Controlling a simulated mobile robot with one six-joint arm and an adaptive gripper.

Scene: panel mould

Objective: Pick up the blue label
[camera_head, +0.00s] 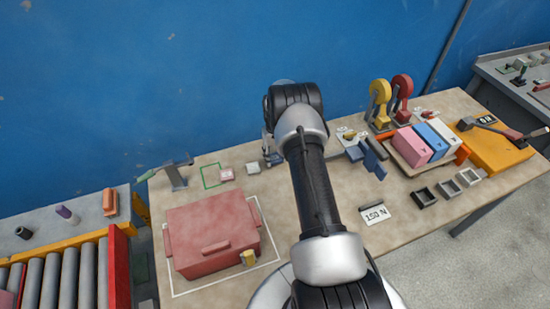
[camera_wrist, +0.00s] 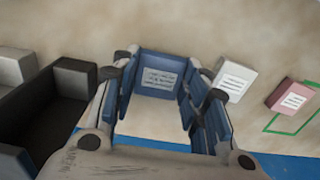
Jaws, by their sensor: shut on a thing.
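The blue label (camera_wrist: 159,78) is a small blue piece with a white printed face, between my fingers in the wrist view. My gripper (camera_wrist: 160,95) is shut on it, with one finger at each side. I cannot tell whether the label still touches the table. In the head view my gripper (camera_head: 268,150) is mostly hidden behind my own arm, near the back of the table, and the blue label cannot be made out there.
A white label (camera_head: 252,168) and a pink label (camera_head: 227,174) lie left of my gripper; a green outline (camera_head: 209,177) is beside the pink one. A red box (camera_head: 212,235) stands front left. Blue parts (camera_head: 372,158) and a tray of coloured blocks (camera_head: 410,172) are to the right.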

